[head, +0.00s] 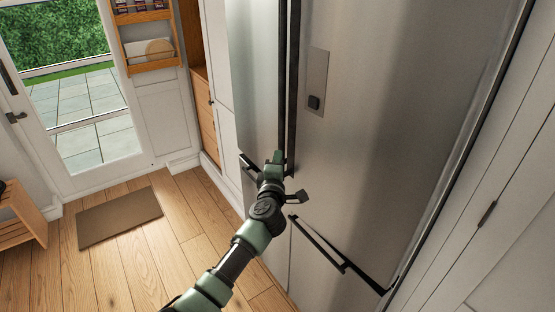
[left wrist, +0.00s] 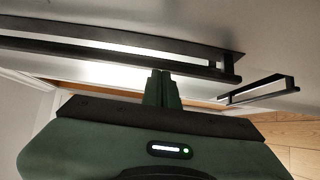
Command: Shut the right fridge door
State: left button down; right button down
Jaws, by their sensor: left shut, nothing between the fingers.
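The right fridge door (head: 400,90) is a tall brushed-steel panel filling the middle and right of the head view, with a small dispenser panel (head: 317,82) on it. Dark upright handles (head: 291,80) run along its left edge, beside the left fridge door (head: 253,60). I cannot tell how far the right door stands from its frame. My left gripper (head: 277,158) is shut and empty at the lower end of the handles. In the left wrist view its fingers (left wrist: 162,88) point toward a long black handle (left wrist: 110,52); contact is unclear. My right gripper is not in view.
Lower black handles show below, one at the right (head: 335,260) and one left of my gripper (head: 248,165). White cabinets (head: 500,220) stand at the right. A brown mat (head: 120,217) lies on open wood floor before a glazed door (head: 85,110).

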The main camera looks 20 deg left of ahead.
aim_at(289, 142)
pick_arm(q)
jog(key=shift+w, duration=0.1)
jog(key=w, duration=0.1)
jog(key=w+d+m+h, duration=0.1)
jog(key=w, duration=0.1)
jog(key=shift+d+r+h, duration=0.1)
jog(key=shift+d+h, duration=0.05)
jog(key=shift+h, duration=0.15)
jog(key=shift+w+d+r, duration=0.1)
jog(key=shift+w, duration=0.1)
jog(key=shift+r+t+h, duration=0.2)
jog(key=shift+t+h, duration=0.1)
